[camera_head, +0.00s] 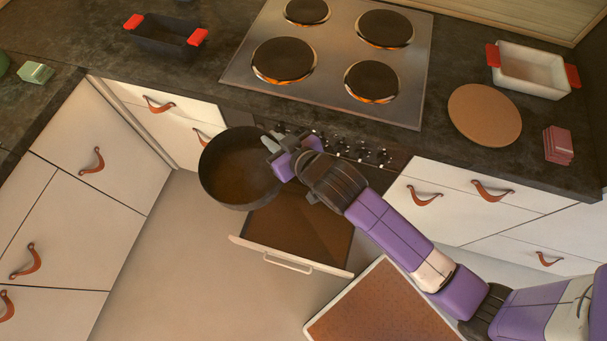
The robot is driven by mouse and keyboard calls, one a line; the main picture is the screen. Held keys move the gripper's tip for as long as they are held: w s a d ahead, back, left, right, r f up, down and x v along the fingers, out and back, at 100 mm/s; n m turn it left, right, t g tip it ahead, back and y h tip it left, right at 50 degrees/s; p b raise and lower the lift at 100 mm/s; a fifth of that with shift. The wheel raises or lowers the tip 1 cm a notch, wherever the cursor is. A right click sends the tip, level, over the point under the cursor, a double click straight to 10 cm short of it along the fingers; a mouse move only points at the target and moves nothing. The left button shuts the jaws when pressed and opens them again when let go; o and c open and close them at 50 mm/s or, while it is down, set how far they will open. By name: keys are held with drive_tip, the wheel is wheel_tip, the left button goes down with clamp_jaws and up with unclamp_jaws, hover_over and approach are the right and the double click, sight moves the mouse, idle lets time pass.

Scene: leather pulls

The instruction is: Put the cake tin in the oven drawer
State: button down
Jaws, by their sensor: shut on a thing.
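A round dark cake tin (240,172) is held in the air in front of the stove, tilted so its brown inside shows. My gripper (276,148) is shut on the tin's right rim. The oven drawer (315,226) is pulled open below the stove, with a pale front and a bar handle (287,264). The tin is above the drawer's left side and covers its back left corner. The visible part of the drawer's floor is bare.
A stove (330,60) with round hotplates is set in the dark counter. A black dish (165,35), a white dish (531,68), a round cork mat (484,115) and pink blocks (558,145) stand on the counter. A brown-topped surface (380,306) lies at the bottom right. The floor (190,275) at left is clear.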

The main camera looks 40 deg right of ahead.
drive_tip(key=s+d+f+m+b, duration=0.1)
drive_tip(key=d+f+b, duration=0.1)
drive_tip(key=f+b, duration=0.95)
drive_tip(key=d+f+b, duration=0.3)
drive_tip(key=f+b, duration=0.6)
drive_tip(key=f, duration=0.5)
drive_tip(key=m+h+b, duration=0.2)
drive_tip(key=b, duration=3.2)
hover_over(317, 217)
wheel_tip(317, 217, down, 51)
drive_tip(key=shift+a+f, duration=0.1)
drive_tip(key=shift+a, duration=0.05)
drive_tip(key=shift+f, duration=0.15)
drive_tip(key=c, duration=1.8)
unclamp_jaws()
drive_tip(key=shift+c, duration=0.2)
drive_tip(key=o, duration=0.3)
drive_tip(key=shift+o, duration=0.2)
